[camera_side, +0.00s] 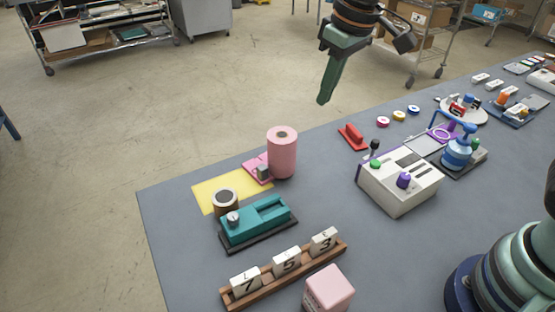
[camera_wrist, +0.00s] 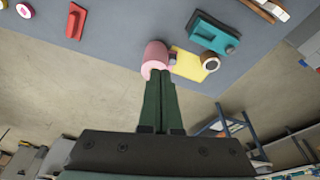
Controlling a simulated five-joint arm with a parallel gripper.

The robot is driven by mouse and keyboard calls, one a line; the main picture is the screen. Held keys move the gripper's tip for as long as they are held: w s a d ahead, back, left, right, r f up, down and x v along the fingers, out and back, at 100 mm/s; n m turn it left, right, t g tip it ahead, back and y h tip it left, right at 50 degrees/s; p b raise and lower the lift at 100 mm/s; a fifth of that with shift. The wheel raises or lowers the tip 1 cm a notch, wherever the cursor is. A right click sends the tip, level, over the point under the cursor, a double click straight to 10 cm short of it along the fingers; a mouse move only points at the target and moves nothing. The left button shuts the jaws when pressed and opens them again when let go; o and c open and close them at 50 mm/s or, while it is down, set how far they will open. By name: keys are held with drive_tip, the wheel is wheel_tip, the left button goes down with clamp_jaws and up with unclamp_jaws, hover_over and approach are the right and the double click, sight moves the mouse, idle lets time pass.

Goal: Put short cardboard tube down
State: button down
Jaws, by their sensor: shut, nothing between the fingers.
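The short cardboard tube (camera_side: 226,202) stands upright on the yellow sheet (camera_side: 207,190), brown outside with a pale rim and a dark hollow. It also shows in the wrist view (camera_wrist: 211,64), at the edge of the yellow sheet (camera_wrist: 187,62). My gripper (camera_side: 323,101) is shut and empty, raised high above the table's far edge, well apart from the tube. In the wrist view its green fingers (camera_wrist: 160,76) lie together and overlap the pink roll in the picture.
A tall pink roll (camera_side: 282,155) stands beside the yellow sheet. A teal device (camera_side: 258,220) sits just in front of the tube. A wooden rack (camera_side: 285,272) with numbered blocks, a pink block (camera_side: 328,290) and a white machine (camera_side: 399,183) stand nearby. The table's left front is bare.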

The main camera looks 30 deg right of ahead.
drive_tip(key=w+a+f+n+g, duration=0.1)
drive_tip(key=w+a+f+n, duration=0.15)
drive_tip(key=a+f, duration=0.4)
drive_tip(key=g, duration=0.2)
approach(226, 204)
drive_tip(key=d, duration=0.3)
drive_tip(key=shift+n+h, duration=0.4)
drive_tip(key=shift+n, duration=0.05)
drive_tip(key=f, duration=0.9)
drive_tip(key=shift+s+f, duration=0.1)
drive_tip(key=shift+s, duration=0.3)
drive_tip(key=shift+w+a, duration=0.7)
drive_tip(key=shift+w, duration=0.3)
drive_tip(key=shift+w+a, duration=0.75)
drive_tip(key=shift+w, duration=0.25)
drive_tip(key=shift+w+a, duration=0.7)
drive_tip(key=shift+w, duration=0.3)
